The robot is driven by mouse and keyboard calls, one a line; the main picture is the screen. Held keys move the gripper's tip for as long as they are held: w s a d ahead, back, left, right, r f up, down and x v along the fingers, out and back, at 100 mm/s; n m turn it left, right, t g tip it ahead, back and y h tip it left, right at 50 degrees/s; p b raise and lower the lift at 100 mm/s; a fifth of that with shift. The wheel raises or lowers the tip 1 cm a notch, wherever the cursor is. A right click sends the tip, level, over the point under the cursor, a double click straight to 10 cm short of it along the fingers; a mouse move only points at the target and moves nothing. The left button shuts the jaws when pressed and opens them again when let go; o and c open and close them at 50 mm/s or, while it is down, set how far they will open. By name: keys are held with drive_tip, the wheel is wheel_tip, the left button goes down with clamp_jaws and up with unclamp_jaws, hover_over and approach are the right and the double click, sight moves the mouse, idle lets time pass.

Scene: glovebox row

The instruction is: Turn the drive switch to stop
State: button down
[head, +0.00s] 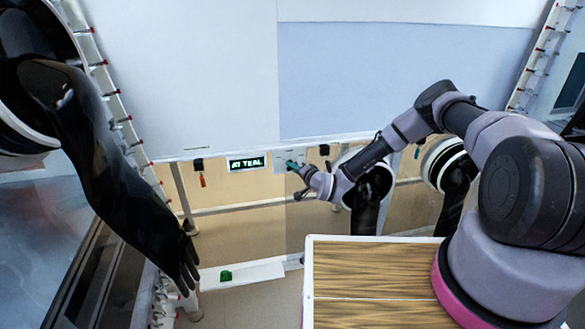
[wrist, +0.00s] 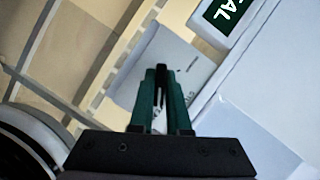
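The drive switch shows in the wrist view as a narrow dark handle (wrist: 162,76) in front of a pale grey plate (wrist: 140,72). My gripper (wrist: 162,88) has its two green fingers close on either side of this handle, seemingly touching it. The switch is hidden there by the fingers. Its markings are too small to read; faint print shows on the plate in the wrist view.
A long black glove (head: 125,165) hangs at the left. More glove ports (head: 450,165) are behind my arm. A wood-grained top (head: 365,280) is below my arm. A small green object (head: 226,275) sits on a white ledge (head: 262,270).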

idle(0.3)
drive_tip(key=shift+w+r+n+h, duration=0.1)
drive_tip(key=shift+n+h, duration=1.2)
drive_tip(key=shift+n, duration=0.8)
drive_tip(key=c, duration=0.9)
unclamp_jaws()
drive_tip(key=v, duration=1)
drive_tip(key=shift+s+d+r, duration=0.15)
drive_tip(key=shift+s+r, duration=0.05)
drive_tip(key=shift+s, duration=0.1)
